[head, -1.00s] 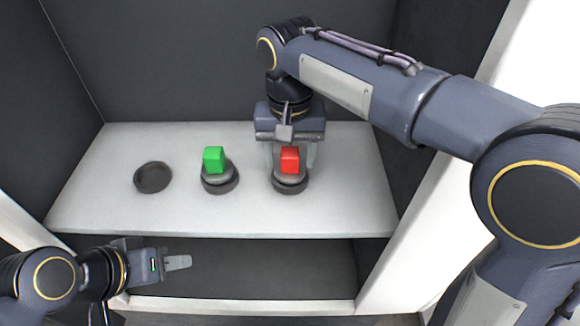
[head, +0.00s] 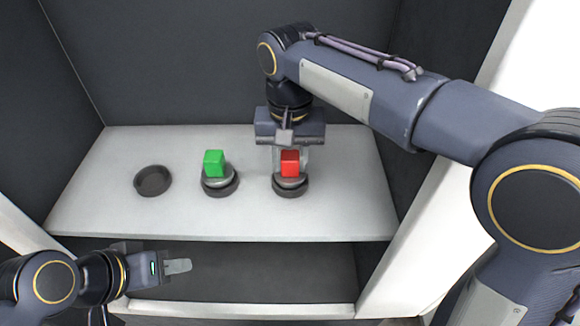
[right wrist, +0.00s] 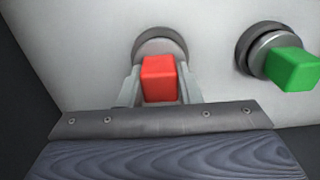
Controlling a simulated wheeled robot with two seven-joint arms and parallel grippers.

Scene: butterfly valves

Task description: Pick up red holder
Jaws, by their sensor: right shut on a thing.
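The red holder (head: 290,163) is a red block on a round grey disc, over a dark round base (head: 290,190) at the right of the shelf. It also shows in the right wrist view (right wrist: 159,79). My right gripper (head: 289,160) comes down from behind and is shut on the red holder, with a finger on each side of the block in the right wrist view. Whether the disc is clear of its base cannot be told. My left gripper (head: 178,266) is low at the left, in front of the shelf and away from the holders; its finger gap does not show clearly.
A green holder (head: 214,163) stands on its own dark base left of the red one. An empty dark round base (head: 152,181) is further left. The white shelf (head: 240,222) has dark walls at its sides and back. A lower compartment (head: 270,270) is open below.

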